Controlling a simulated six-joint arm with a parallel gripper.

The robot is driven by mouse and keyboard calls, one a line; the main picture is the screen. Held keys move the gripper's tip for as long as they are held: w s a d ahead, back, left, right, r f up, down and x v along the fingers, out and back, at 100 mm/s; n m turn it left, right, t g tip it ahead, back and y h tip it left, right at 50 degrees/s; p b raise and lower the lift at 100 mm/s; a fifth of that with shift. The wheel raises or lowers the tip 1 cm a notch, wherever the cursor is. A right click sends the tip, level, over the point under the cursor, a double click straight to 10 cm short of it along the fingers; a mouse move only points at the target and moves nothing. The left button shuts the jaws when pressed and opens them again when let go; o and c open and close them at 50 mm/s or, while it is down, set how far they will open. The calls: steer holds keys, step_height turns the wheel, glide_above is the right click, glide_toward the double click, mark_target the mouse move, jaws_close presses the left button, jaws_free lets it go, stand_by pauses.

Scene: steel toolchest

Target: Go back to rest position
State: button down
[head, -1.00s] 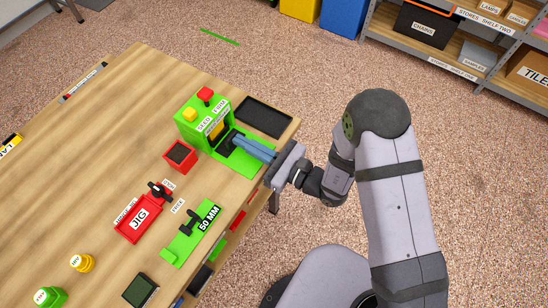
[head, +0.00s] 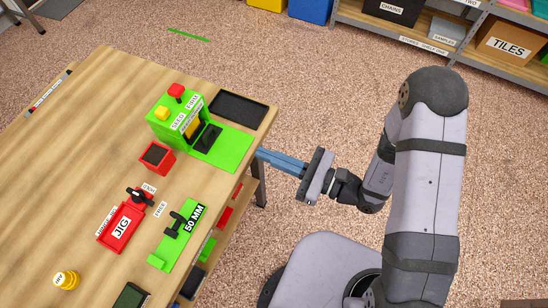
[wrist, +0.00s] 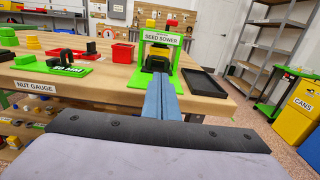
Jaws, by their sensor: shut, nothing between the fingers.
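My gripper (head: 262,155) is shut with its blue-grey fingers together and nothing between them. In the head view it is off the right edge of the wooden table (head: 92,130), its tips close to the front edge of the green seed sower (head: 222,147). The wrist view shows the shut fingers (wrist: 160,78) pointing at the seed sower (wrist: 160,40). The sower has a red and a yellow button on top and a dark piece on its green base.
A black tray (head: 240,107) lies behind the sower. A red box (head: 157,156), a red jig (head: 121,227) and a green 50 MM gauge (head: 176,235) are on the table. Shelves (head: 430,40) stand at the back right. Open floor lies right of the table.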

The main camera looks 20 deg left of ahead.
steer(key=shift+d, duration=0.7)
steer(key=s+d+f+n+g+h, duration=0.3)
steer(key=s+d+n+g+h, duration=0.45)
steer(key=s+d+n, duration=0.2)
steer(key=w+d+f+n+t+h, duration=0.2)
steer(key=w+d+n+t+h, duration=0.15)
steer(key=d, duration=0.35)
steer(key=w+d+f+n+t+h, duration=0.1)
steer(key=w+d+n+t+h, duration=0.1)
steer(key=w+d+h, duration=0.35)
steer(key=w+d+r+n+t+h, duration=0.25)
steer(key=w+d+r+t, duration=0.2)
steer(key=w+d, duration=0.35)
steer(key=s+r+g+y+p, duration=0.1)
steer(key=s+r+g+p, duration=0.1)
steer(key=s+r+p, duration=0.4)
step_height(320, 180, up, 5)
steer(key=p, duration=0.3)
steer(key=shift+s+d+f, duration=0.15)
steer(key=shift+s, duration=0.25)
